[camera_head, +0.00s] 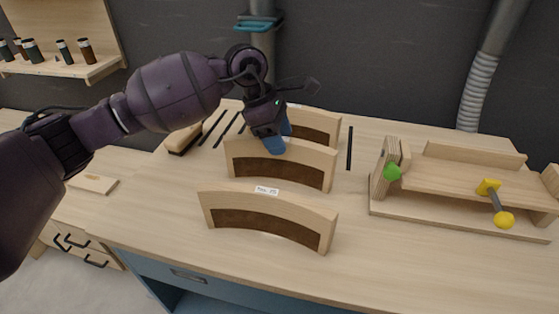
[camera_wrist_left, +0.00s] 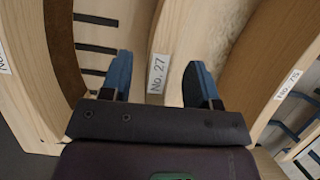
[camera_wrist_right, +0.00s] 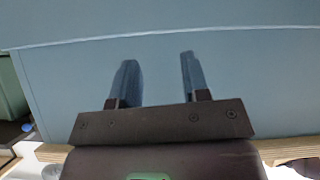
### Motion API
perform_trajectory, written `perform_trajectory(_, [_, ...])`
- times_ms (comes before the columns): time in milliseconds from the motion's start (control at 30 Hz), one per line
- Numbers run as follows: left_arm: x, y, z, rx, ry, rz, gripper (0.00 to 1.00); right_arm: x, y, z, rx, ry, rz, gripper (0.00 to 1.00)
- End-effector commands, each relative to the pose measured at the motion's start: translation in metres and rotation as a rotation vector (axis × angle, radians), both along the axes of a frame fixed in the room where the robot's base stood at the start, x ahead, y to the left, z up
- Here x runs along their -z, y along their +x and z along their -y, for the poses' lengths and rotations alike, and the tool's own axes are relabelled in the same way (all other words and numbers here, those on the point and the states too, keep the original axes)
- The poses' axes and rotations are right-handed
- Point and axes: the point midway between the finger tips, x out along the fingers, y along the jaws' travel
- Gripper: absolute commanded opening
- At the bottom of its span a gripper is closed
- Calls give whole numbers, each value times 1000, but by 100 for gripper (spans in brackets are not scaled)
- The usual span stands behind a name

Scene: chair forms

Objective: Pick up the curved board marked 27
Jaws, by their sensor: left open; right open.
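The curved board marked 27 (camera_head: 290,167) is the middle one of three curved boards standing on the bench. Its "No. 27" label (camera_wrist_left: 157,73) shows on its pale edge in the left wrist view. My left gripper (camera_head: 276,140) is at its top edge, open. In the left wrist view its blue fingers (camera_wrist_left: 159,78) sit on either side of the labelled edge; I cannot tell if they touch it. My right gripper (camera_wrist_right: 158,65) is open and empty, facing a plain blue-grey surface.
Another labelled curved board (camera_head: 266,210) stands in front, and a third (camera_head: 318,125) stands behind, both near my left gripper. A wooden fixture (camera_head: 455,212) with green and yellow knobs is at the right. A small flat board (camera_head: 93,184) lies left. The bench front right is clear.

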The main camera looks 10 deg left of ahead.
Motion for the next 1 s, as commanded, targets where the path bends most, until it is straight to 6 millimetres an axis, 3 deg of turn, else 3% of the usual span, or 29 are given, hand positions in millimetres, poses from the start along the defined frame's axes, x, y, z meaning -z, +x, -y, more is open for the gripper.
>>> perform_trajectory(167, [24, 0, 8, 1, -2, -3, 55, 5, -1, -1, 5, 5, -8, 43])
perform_trajectory(433, [26, 1, 9, 0, -1, 1, 55, 4, 0, -2, 6, 7, -6, 43])
perform_trajectory(800, [26, 1, 9, 0, -1, 0, 0, 4, -1, 0, -1, -1, -7, 43])
perform_trajectory(1000, [25, 1, 9, 0, -2, 2, 0, 4, -1, 1, -6, -6, -8, 43])
